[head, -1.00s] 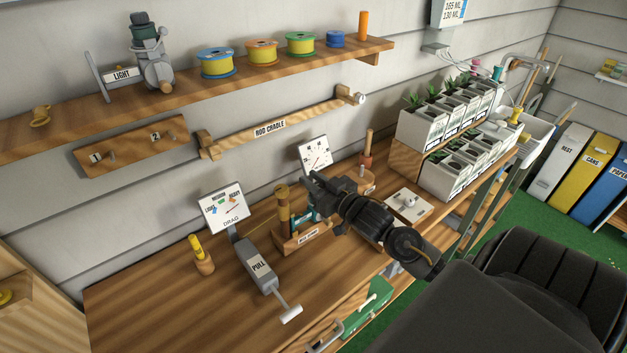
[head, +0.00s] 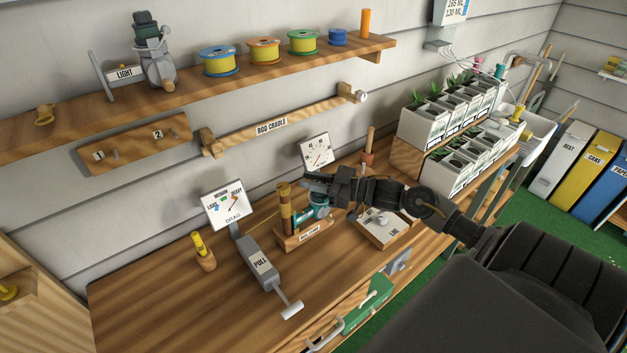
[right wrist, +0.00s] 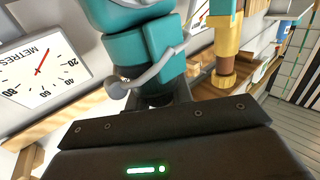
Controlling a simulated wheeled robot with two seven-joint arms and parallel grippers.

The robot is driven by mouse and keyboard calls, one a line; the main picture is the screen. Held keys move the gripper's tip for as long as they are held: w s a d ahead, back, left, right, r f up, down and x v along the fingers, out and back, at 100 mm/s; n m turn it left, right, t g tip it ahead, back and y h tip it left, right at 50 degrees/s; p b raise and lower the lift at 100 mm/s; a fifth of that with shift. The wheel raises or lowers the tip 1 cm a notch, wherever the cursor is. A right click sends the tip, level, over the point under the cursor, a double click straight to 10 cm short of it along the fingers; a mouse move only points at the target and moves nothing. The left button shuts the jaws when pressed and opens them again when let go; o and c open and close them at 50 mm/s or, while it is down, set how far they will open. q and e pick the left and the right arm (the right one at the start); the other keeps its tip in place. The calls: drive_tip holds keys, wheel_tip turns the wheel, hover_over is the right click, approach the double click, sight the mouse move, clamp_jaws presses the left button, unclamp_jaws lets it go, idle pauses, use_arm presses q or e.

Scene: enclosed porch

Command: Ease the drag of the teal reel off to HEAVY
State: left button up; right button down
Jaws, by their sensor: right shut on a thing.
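The teal reel (head: 320,212) sits on the rod stand (head: 305,238) on the bench, beside an upright cork rod butt (head: 285,205). In the right wrist view the reel (right wrist: 130,45) looms close, with its grey crank handle (right wrist: 148,76) in front. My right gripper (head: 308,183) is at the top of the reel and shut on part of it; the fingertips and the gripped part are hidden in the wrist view. The DRAG gauge (head: 224,218) stands left of the reel, its red needle tilted to the upper right, towards HEAVY. My left gripper is not in view.
A grey PULL device (head: 260,262) with a T-handle is left of the stand. A METRES gauge (head: 317,150) stands behind, a LINE box (head: 382,232) to the right. Planters (head: 425,128) crowd the right end. The bench's front left is clear.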

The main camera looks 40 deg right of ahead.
drive_tip(key=shift+s+a+f+n+g+y+b, duration=0.1)
drive_tip(key=shift+n+g+y+b, duration=0.3)
drive_tip(key=shift+n+g+y, duration=0.45)
drive_tip(key=shift+y, duration=0.35)
drive_tip(key=c, duration=1.2)
unclamp_jaws()
drive_tip(key=shift+c, duration=0.2)
drive_tip(key=shift+s+d, duration=0.2)
drive_tip(key=b+v, duration=0.3)
drive_tip(key=v, duration=0.7)
drive_tip(key=shift+r, duration=0.25)
